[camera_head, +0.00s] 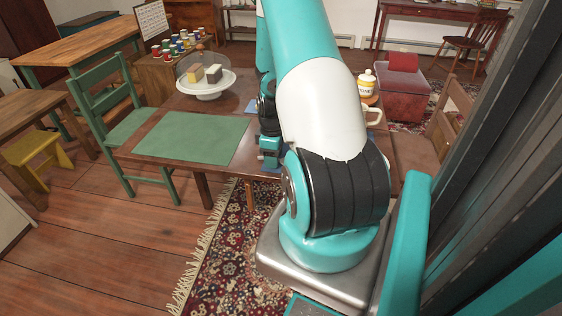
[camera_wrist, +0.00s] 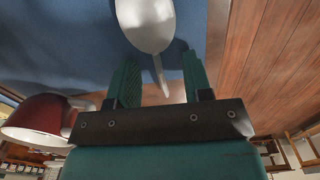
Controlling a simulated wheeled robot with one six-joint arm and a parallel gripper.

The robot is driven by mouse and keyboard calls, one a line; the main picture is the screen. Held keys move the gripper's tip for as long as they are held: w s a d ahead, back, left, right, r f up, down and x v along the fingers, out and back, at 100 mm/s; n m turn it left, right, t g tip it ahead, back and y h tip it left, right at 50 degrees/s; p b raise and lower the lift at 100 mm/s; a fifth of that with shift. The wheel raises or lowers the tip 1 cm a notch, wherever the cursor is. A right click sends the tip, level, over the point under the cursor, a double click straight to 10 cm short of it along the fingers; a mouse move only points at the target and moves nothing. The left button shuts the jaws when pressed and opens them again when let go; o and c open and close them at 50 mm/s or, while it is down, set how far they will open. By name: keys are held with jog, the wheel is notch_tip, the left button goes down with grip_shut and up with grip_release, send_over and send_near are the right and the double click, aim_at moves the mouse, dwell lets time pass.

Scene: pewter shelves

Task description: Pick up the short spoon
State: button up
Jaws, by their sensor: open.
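A pale spoon (camera_wrist: 148,24) shows at the top of the wrist view, on or over a blue surface (camera_wrist: 70,40). Its wide bowl is cut by the top edge, and its thin handle points down the picture. My gripper (camera_wrist: 160,60) is open, with one teal finger on each side of the handle in this picture. I see no contact, and the gap in depth is hard to tell. In the head view my gripper (camera_head: 270,155) is low over the table, partly behind my arm. The spoon is hidden there.
A dark red cup or bowl (camera_wrist: 40,117) is left of my gripper in the wrist view. In the head view a green placemat (camera_head: 190,138) lies on the table, with a domed cake stand (camera_head: 206,88) behind it. A pale mug (camera_head: 372,115) is right of my arm.

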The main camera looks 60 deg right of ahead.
grip_shut()
dwell(0.3)
